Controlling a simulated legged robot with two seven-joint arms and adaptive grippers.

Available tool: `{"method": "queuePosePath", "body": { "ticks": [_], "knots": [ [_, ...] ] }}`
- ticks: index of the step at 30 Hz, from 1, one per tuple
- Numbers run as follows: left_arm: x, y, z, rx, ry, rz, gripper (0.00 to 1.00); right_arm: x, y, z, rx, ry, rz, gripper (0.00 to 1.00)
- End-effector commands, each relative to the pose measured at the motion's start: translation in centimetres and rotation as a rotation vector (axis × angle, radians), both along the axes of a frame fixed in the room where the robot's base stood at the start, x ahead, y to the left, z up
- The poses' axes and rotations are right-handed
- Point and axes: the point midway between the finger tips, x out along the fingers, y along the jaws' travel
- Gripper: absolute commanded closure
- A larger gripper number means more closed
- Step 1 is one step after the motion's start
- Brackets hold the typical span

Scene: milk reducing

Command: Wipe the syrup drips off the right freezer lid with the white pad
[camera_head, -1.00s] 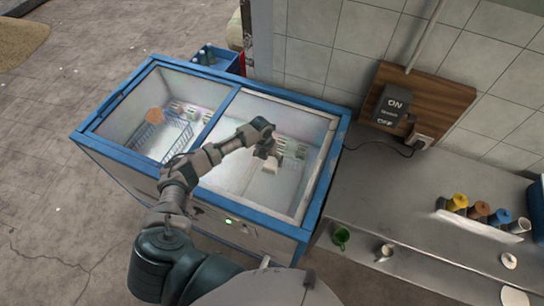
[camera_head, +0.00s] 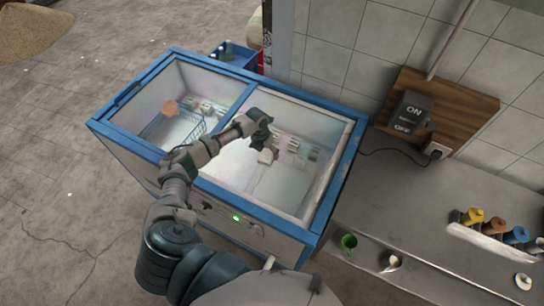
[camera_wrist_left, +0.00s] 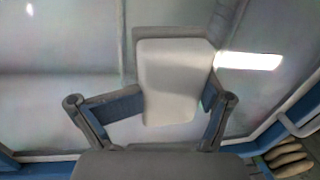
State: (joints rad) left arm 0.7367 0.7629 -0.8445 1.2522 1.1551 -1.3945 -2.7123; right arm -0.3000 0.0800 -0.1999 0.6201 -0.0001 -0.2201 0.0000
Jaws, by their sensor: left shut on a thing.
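My left gripper (camera_head: 263,146) is shut on the white pad (camera_head: 267,156) over the right freezer lid (camera_head: 235,170), a clear pane in a blue frame. In the left wrist view, the pad (camera_wrist_left: 172,85) sits between the two fingers of the left gripper (camera_wrist_left: 160,108), which reach its sides. The pad appears at or just above the lid; contact is hard to tell. I cannot make out distinct syrup drips; a faint pinkish tint shows near the lid's far side. My right gripper is not in view.
The left freezer lid (camera_head: 205,75) shows a wire basket (camera_head: 178,130) below it. A wall switch box (camera_head: 411,112) hangs behind.

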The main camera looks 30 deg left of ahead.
Motion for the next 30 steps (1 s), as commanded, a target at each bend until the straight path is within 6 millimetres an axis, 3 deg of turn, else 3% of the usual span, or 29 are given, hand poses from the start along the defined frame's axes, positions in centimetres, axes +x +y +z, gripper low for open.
{"method": "queuePosePath", "body": {
  "ticks": [8,19,25,30],
  "knots": [
    [-0.1,1.1,0.0,0.0,-0.001,0.0,0.59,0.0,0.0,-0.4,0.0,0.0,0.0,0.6],
    [-0.3,4.3,-0.4,0.002,0.001,0.0,0.59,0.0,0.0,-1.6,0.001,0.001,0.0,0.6],
    [-0.3,4.4,-0.1,0.0,0.002,-0.001,0.59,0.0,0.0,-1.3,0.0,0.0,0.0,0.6],
    [-0.2,3.3,0.1,-0.002,0.001,-0.002,0.59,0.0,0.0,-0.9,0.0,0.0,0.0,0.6]
  ]
}}
